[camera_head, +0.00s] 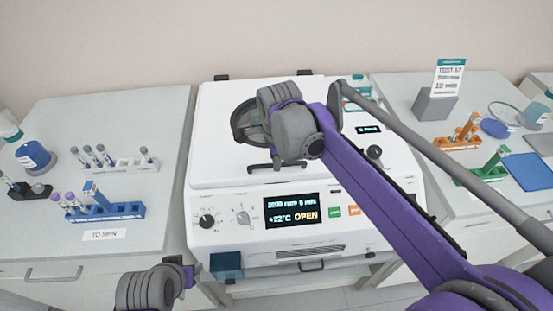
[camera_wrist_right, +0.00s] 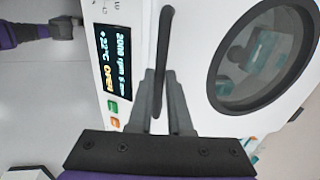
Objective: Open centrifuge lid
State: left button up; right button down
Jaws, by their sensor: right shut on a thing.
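The white centrifuge (camera_head: 208,165) stands in the middle, its lid (camera_head: 215,108) lying down on the body with no clear gap. The lid has a round dark-rimmed window (camera_head: 240,122), partly hidden by my right wrist; it also shows in the right wrist view (camera_wrist_right: 262,60). A black bar handle (camera_head: 262,167) sits at the lid's front. In the right wrist view my right gripper (camera_wrist_right: 162,78) is shut on this handle (camera_wrist_right: 164,35), one finger on each side. My left gripper (camera_head: 188,276) is low at the left front, away from the centrifuge; its fingers are unclear.
The front display (camera_head: 291,210) reads OPEN beside knobs and buttons. On the left bench are a blue tube rack (camera_head: 105,212), a white rack (camera_head: 122,164) and bottles. On the right bench are an orange rack (camera_head: 458,141), a green rack (camera_head: 480,180) and a sign (camera_head: 449,77).

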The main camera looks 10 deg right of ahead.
dwell(0.6)
pick_arm(q)
jog(key=w+r+t+p, duration=0.1)
jog(key=w+r+p, duration=0.2)
jog(key=r+p, duration=0.3)
notch_tip(320, 180, up, 4)
jog(key=shift+w+f, duration=0.2)
jog(key=shift+w, duration=0.2)
pick_arm(e)
jog(key=w+r, duration=0.4)
jog(key=r, duration=0.7)
jog(key=w+r+g, duration=0.1)
jog(key=w+r, duration=0.4)
jog(key=r, duration=0.6)
jog(key=shift+w+r, duration=0.25)
jog(key=shift+r, duration=0.05)
